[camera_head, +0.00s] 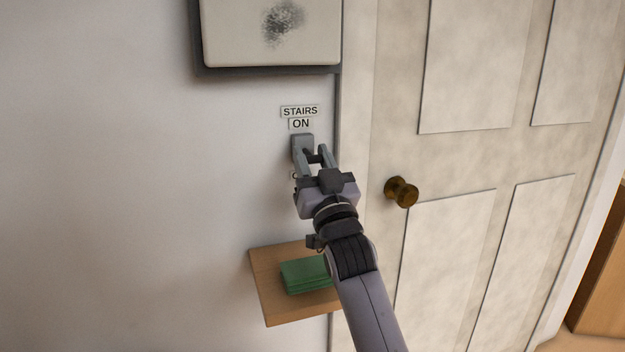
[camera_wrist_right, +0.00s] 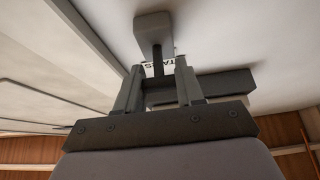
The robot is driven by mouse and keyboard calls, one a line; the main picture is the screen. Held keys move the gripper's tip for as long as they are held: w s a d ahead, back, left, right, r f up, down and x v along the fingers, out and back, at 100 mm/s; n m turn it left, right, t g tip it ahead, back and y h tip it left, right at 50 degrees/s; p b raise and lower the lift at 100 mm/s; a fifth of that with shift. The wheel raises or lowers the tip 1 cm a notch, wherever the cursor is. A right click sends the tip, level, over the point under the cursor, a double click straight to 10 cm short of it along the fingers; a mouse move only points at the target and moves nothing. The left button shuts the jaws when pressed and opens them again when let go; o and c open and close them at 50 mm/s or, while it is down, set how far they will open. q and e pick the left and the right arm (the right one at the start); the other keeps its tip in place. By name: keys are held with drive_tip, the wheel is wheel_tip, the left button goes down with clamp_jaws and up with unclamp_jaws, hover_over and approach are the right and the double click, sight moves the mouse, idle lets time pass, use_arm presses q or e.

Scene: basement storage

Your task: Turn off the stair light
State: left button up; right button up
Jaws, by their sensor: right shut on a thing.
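The stair light switch (camera_head: 301,143) is a small grey fitting on the white wall, below the labels "STAIRS" (camera_head: 300,111) and "ON" (camera_head: 301,124). My right gripper (camera_head: 310,155) reaches up to it from below and is shut on it; the fingers hide part of the switch. In the right wrist view, the grey switch part (camera_wrist_right: 154,32) stands above and between the two fingers (camera_wrist_right: 160,85), and the label is partly hidden behind it. I cannot make out the exact position of the lever. My left gripper is not in view.
A white panelled door (camera_head: 463,160) with a brass knob (camera_head: 401,192) is close to the right of my gripper. A dark-framed panel (camera_head: 230,40) hangs above. Below, a wooden shelf (camera_head: 268,282) holds a folded green thing (camera_head: 305,275). The wall to the left is bare.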

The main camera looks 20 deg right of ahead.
drive_tip(key=shift+f+t+b, duration=0.4)
drive_tip(key=shift+f+b, duration=0.05)
drive_tip(key=shift+b, duration=0.25)
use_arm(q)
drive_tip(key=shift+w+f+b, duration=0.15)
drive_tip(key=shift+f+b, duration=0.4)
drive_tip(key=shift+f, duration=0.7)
use_arm(e)
drive_tip(key=shift+r, duration=0.1)
drive_tip(key=o, duration=1)
drive_tip(key=shift+t, duration=0.3)
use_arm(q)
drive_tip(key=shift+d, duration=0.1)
